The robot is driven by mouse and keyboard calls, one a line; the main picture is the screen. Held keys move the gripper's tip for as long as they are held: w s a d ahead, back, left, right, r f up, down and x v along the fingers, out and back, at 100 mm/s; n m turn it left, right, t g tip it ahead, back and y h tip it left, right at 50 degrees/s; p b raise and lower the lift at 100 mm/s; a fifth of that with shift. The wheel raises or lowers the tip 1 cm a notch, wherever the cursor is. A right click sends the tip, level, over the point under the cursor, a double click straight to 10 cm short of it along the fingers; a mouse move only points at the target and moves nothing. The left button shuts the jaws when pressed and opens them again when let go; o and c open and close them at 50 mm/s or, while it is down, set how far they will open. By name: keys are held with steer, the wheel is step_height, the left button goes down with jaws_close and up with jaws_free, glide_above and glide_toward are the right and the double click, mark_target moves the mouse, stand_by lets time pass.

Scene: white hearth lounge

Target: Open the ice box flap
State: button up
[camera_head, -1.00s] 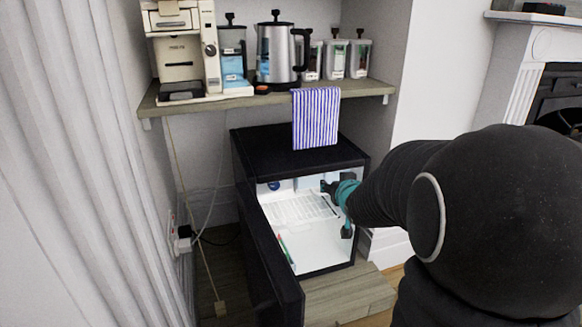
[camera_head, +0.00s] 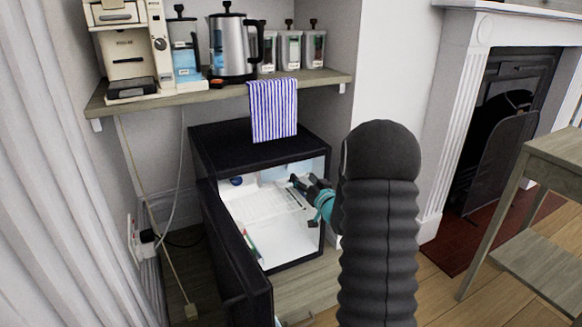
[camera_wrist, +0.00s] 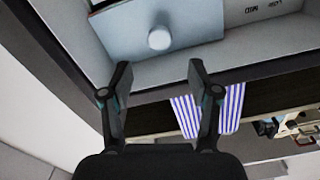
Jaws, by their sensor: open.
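The ice box flap (camera_wrist: 122,38) is a pale blue panel with a round white knob (camera_wrist: 159,39), seen at the top of the wrist view. In the head view the flap (camera_head: 273,173) is a small pale blue patch high inside the open black fridge (camera_head: 262,150). My gripper (camera_head: 300,184) is at the fridge's opening, near its upper right. In the wrist view my gripper (camera_wrist: 156,80) has its two fingers well apart, with nothing between them. The knob lies beyond the fingertips, apart from them. The flap looks shut.
The fridge door (camera_head: 238,250) stands open to the left. A striped towel (camera_head: 273,110) hangs from the shelf (camera_head: 200,95) above the fridge. A coffee machine (camera_head: 130,50) and a kettle (camera_head: 232,47) stand on it. A table (camera_head: 535,260) is at the right, with open floor before it.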

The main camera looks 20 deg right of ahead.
mark_target(292, 167)
steer(key=w, duration=0.9)
steer(key=shift+w+a, duration=0.15)
steer(key=shift+w, duration=0.2)
jaws_close()
